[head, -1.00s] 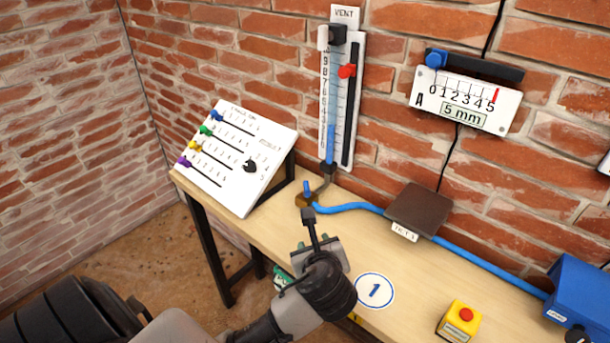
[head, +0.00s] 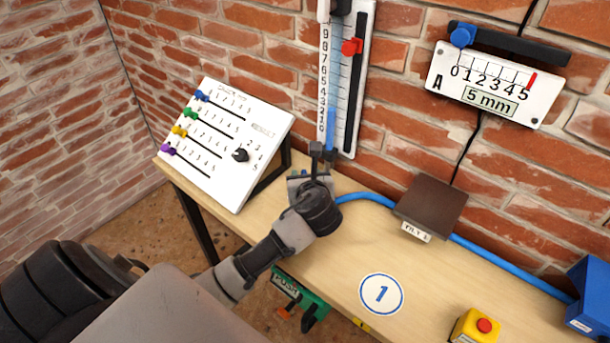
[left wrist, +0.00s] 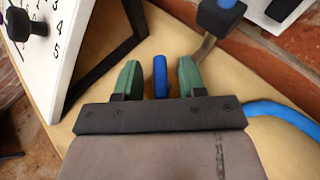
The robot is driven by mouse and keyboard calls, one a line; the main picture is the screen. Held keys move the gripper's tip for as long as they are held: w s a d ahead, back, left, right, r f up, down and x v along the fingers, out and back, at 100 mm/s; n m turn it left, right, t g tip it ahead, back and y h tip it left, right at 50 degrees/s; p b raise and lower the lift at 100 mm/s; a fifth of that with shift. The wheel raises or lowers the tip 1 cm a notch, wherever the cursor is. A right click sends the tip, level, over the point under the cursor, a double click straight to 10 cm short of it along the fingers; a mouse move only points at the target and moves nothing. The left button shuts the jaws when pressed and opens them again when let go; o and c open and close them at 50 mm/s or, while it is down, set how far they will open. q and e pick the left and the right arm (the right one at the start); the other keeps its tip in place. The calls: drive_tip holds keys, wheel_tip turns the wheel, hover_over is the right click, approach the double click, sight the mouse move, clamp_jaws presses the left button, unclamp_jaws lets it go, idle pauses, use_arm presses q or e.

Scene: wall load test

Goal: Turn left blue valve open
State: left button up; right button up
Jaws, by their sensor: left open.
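The left blue valve's handle (left wrist: 160,75) stands upright between the two green fingers of my left gripper (left wrist: 158,80) in the left wrist view. The fingers are open, with a narrow gap on each side of the handle. In the head view my left gripper (head: 300,175) is at the back of the table, below the vent gauge (head: 345,80), and hides the valve. A blue hose (head: 365,198) runs right from there; it also shows in the left wrist view (left wrist: 285,113). My right gripper is not in view.
A white slider panel (head: 225,140) stands close on the left, with its black frame (left wrist: 105,70) beside the gripper. A dark box (head: 432,205) sits on the hose. A yellow box with a red button (head: 474,327) is at front right.

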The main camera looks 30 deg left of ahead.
use_arm(q)
drive_tip(key=shift+w+a+f, duration=0.15)
drive_tip(key=shift+w+a, duration=0.15)
drive_tip(key=shift+w, duration=0.05)
clamp_jaws()
drive_tip(key=shift+r+n+p, duration=0.2)
drive_tip(key=shift+n+p, duration=0.1)
drive_tip(key=shift+p, duration=0.4)
drive_tip(key=n+g+y+p, duration=0.3)
drive_tip(key=n+g+p, duration=0.1)
drive_tip(key=p, duration=0.2)
drive_tip(key=shift+d+g, duration=0.1)
drive_tip(key=shift+g, duration=0.2)
drive_tip(key=shift+f+n+g+y+p, duration=0.1)
drive_tip(key=shift+n+g+y+p, duration=0.4)
drive_tip(key=shift+n+g+p, duration=0.55)
drive_tip(key=shift+s+f+n+g, duration=0.1)
drive_tip(key=shift+n+g, duration=0.75)
drive_tip(key=shift+g, duration=0.1)
